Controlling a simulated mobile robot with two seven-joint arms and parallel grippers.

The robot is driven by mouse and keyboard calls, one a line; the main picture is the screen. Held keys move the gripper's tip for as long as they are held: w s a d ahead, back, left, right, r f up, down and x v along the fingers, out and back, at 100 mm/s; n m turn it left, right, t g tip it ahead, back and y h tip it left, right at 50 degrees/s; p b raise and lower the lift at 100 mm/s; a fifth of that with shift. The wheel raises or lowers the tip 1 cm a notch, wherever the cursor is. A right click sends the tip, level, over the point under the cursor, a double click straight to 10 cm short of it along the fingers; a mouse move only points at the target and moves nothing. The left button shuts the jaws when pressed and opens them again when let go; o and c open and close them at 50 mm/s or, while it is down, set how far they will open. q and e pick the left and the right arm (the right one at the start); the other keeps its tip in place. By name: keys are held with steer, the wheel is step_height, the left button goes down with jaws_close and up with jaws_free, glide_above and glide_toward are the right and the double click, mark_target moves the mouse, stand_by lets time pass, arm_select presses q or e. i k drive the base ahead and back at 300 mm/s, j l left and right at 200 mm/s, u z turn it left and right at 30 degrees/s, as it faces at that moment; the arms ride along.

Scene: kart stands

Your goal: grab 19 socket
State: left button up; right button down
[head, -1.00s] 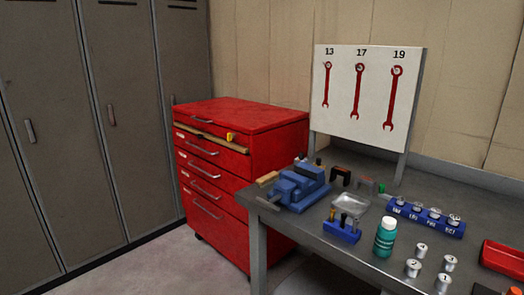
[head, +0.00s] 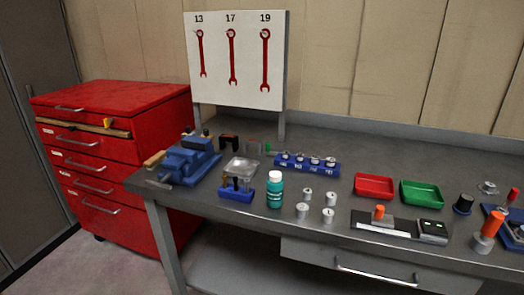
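I cannot tell which socket is the 19. Several loose silver cylinders (head: 328,215) stand on the bench in front of the rack; their markings are not legible. Neither of my grippers is in view.
A teal bottle (head: 275,192), blue vise (head: 190,160), red tray (head: 374,187) and green tray (head: 422,194) stand on the workbench (head: 340,250). A white wrench board (head: 236,60) rises behind. A red tool cabinet (head: 110,150) stands left.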

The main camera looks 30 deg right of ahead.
mark_target(300, 156)
steer(key=z, duration=1.5)
steer(key=i+l+z, duration=0.15)
steer(key=l, duration=0.15)
steer(key=l+z, duration=0.2)
steer(key=i+l, duration=0.05)
